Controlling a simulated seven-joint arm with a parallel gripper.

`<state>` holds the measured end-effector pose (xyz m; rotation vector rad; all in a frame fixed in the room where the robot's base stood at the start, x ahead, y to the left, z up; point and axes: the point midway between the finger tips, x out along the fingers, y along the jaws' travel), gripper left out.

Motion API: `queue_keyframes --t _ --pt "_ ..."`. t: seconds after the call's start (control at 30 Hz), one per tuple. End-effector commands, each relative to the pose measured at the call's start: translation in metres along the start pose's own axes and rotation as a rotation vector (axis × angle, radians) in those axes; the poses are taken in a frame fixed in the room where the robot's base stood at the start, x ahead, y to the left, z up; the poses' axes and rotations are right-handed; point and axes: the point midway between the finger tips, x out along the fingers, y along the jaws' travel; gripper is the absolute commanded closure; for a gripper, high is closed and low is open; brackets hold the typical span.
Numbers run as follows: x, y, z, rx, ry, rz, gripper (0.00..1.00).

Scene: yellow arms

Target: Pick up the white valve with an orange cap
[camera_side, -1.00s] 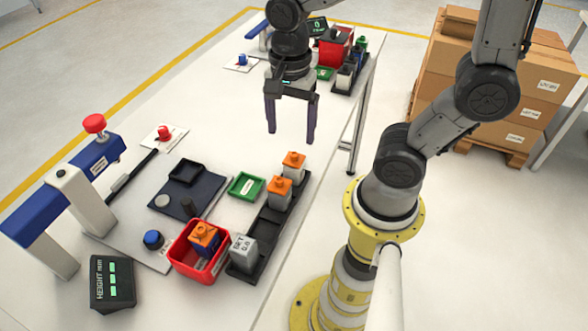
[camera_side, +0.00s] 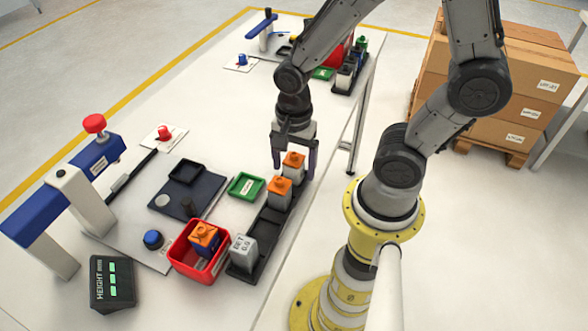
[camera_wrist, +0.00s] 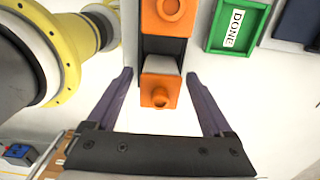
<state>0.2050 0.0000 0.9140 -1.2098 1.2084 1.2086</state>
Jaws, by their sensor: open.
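In the wrist view the far valve (camera_wrist: 160,92) lies between the two spread fingers (camera_wrist: 159,76), with a gap on both sides. The near valve (camera_wrist: 168,15) is beyond the fingertips at the top edge.
A green tray (camera_side: 232,193) marked DONE lies left of the rack. A grey block (camera_side: 242,252) stands at the rack's near end, beside a red bin (camera_side: 184,267) holding a blue valve with an orange cap. A blue and white press (camera_side: 70,188) stands farther left.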

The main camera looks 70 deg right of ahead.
Motion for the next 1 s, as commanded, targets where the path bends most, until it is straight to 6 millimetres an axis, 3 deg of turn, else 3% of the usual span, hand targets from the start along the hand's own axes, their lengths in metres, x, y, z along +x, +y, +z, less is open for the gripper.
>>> queue_keyframes --t 0.13,0.6,0.87,1.0 --pt "0.0 0.0 0.0 0.0 0.0 0.001 0.17" --pt "-0.001 0.0 0.0 0.0 0.0 0.001 1.0" --pt "-0.001 0.0 0.0 0.0 0.0 0.0 1.0" --pt "-0.011 -0.001 0.0 0.0 0.0 -0.004 1.0"
